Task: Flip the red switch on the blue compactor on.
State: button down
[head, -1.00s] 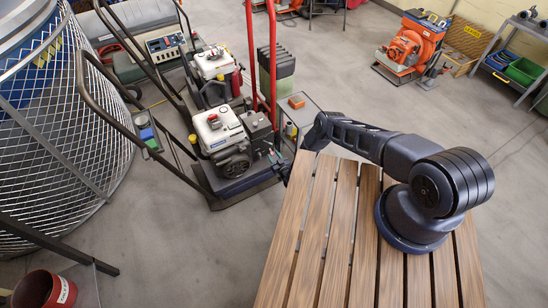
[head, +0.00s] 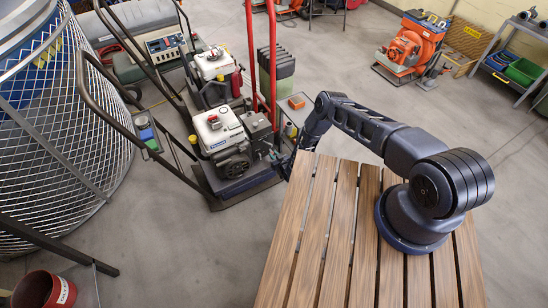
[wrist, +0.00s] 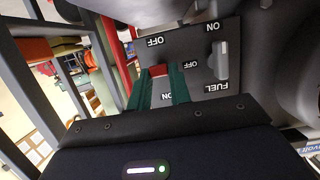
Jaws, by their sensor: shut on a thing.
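The blue compactor (head: 250,184) stands left of the slatted table in the head view, with a white-topped engine (head: 218,130). My gripper (head: 273,157) is at the engine's right side there, small and partly hidden. In the wrist view a dark panel (wrist: 201,82) carries the red switch (wrist: 158,70), with OFF lettered above it and ON below, upside down. My gripper's green fingers (wrist: 160,75) stand on both sides of the switch, shut on it. Its lower part is hidden between them, and I cannot tell which way it is tipped.
A grey fuel lever (wrist: 220,61) with its own ON and OFF marks sits right of the switch. The slatted wooden table (head: 318,235) is under my arm. A second machine (head: 212,66) stands behind the compactor. A mesh cage (head: 62,130) fills the left.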

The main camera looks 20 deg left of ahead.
jog(key=shift+w+a+r+g+h, duration=0.1)
jog(key=shift+r+g+h, duration=0.5)
jog(key=shift+g+h, duration=0.3)
jog(key=shift+w+a+r+g+h, duration=0.1)
jog(key=shift+r+g+h, duration=0.5)
jog(key=shift+g+h, duration=0.3)
jog(key=c, duration=1.3)
grip_release()
jog(key=v, duration=1)
jog(key=shift+s+d+r, duration=0.15)
jog(key=shift+r, duration=0.2)
